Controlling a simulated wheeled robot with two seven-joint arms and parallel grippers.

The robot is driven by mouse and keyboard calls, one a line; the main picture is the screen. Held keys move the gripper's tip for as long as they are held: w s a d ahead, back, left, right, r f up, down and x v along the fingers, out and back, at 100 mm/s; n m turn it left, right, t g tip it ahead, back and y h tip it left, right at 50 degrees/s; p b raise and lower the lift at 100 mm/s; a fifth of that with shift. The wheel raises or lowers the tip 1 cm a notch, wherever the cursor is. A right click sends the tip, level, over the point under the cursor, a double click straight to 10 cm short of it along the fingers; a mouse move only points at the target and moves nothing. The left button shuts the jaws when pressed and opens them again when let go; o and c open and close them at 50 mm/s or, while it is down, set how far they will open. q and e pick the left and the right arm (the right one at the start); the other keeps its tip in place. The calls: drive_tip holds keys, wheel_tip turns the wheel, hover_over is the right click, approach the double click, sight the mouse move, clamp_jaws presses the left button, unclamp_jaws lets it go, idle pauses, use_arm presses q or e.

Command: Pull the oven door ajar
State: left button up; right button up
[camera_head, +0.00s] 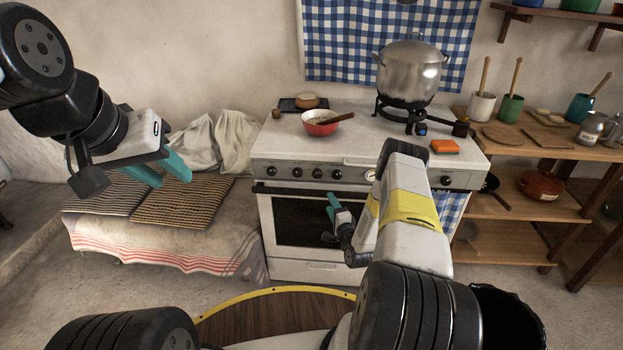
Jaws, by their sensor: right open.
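The white oven door (279,246) with its dark window is on the front of the white stove (345,155). It looks shut. Its dark handle bar (285,189) runs along the top edge, and my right forearm hides its right part. My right gripper (332,203), with teal fingers, is open in front of the upper door, just below the handle bar. I cannot tell whether a finger touches the bar. My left gripper (164,172) is raised at the left, above the bench, with its teal fingers apart and empty.
A red bowl (319,123), a large metal pot (410,70) and an orange block (444,146) are on the stove top. A cloth-covered bench (160,242) stands left of the stove and a wooden shelf (520,197) right.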

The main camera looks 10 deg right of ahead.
sight(325, 196)
drive_tip(key=w, duration=0.5)
drive_tip(key=w+a, duration=0.1)
drive_tip(key=w, duration=0.1)
drive_tip(key=shift+w+f, duration=0.15)
drive_tip(key=shift+w, duration=0.15)
clamp_jaws()
idle(1.2)
